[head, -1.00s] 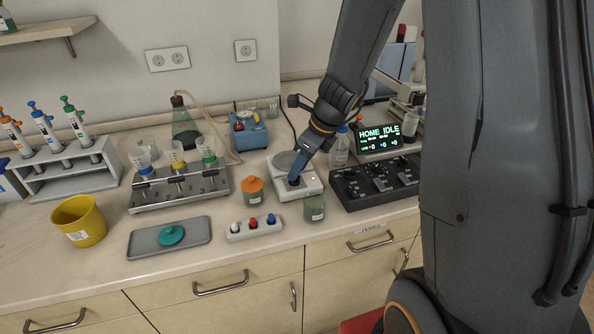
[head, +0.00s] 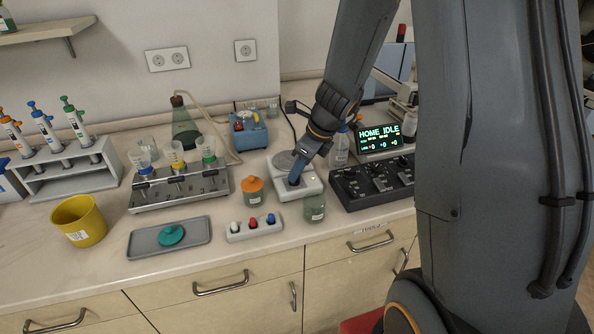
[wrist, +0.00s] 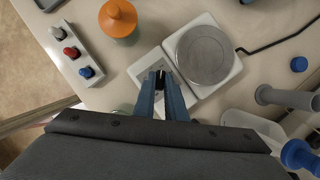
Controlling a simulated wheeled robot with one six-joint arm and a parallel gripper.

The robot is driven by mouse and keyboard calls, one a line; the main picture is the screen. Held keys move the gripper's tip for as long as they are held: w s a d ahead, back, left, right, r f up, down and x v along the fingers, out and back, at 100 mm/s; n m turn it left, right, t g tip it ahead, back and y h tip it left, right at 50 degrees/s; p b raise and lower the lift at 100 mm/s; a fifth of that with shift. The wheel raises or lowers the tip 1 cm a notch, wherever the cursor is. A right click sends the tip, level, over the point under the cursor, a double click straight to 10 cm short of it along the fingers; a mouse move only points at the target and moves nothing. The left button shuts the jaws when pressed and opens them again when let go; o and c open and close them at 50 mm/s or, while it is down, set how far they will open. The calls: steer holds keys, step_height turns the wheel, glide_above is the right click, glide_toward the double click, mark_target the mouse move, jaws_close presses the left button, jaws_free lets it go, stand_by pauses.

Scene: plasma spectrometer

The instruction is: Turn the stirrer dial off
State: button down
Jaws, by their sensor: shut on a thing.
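The stirrer (head: 313,184) is a white unit with a round grey plate (wrist: 206,55) on the bench. Its plate also shows in the head view (head: 284,162). The small black dial (wrist: 160,74) sits on the stirrer's front panel, between my fingertips. My gripper (wrist: 161,82) is shut on the dial from above, and it also shows in the head view (head: 294,182). The fingers and arm hide most of the dial, so its pointer setting cannot be read.
An orange-capped jar (head: 253,188) stands left of the stirrer, and a glass jar (head: 314,208) stands close in front. A block with white, red and blue caps (head: 253,229) lies front left. A dark multi-station unit (head: 372,182) is at right.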

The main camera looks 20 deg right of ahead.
steer(key=n+g+p, duration=0.1)
steer(key=n, duration=0.3)
steer(key=shift+w+d+y, duration=0.1)
steer(key=shift+w+y, duration=0.05)
steer(key=shift+y, duration=0.25)
steer(key=n+g, duration=0.1)
steer(key=n, duration=0.1)
steer(key=n+g, duration=0.1)
steer(key=n, duration=0.1)
steer(key=shift+w+n+y+p, duration=0.2)
steer(key=shift+n+y+p, duration=0.1)
steer(key=shift+p, duration=0.1)
steer(key=n, duration=0.2)
steer(key=n+g, duration=0.1)
steer(key=n, duration=0.1)
steer(key=shift+w+n+g, duration=0.15)
steer(key=shift+n+g, duration=0.15)
steer(key=shift+w+n+g+h+b, duration=0.15)
steer(key=shift+n+g+h, duration=0.2)
steer(key=shift+n, duration=0.75)
steer(key=shift+n+g+h+b, duration=0.15)
steer(key=shift+n+g+h, duration=0.2)
steer(key=shift+n, duration=0.75)
steer(key=c, duration=1.8)
jaws_free()
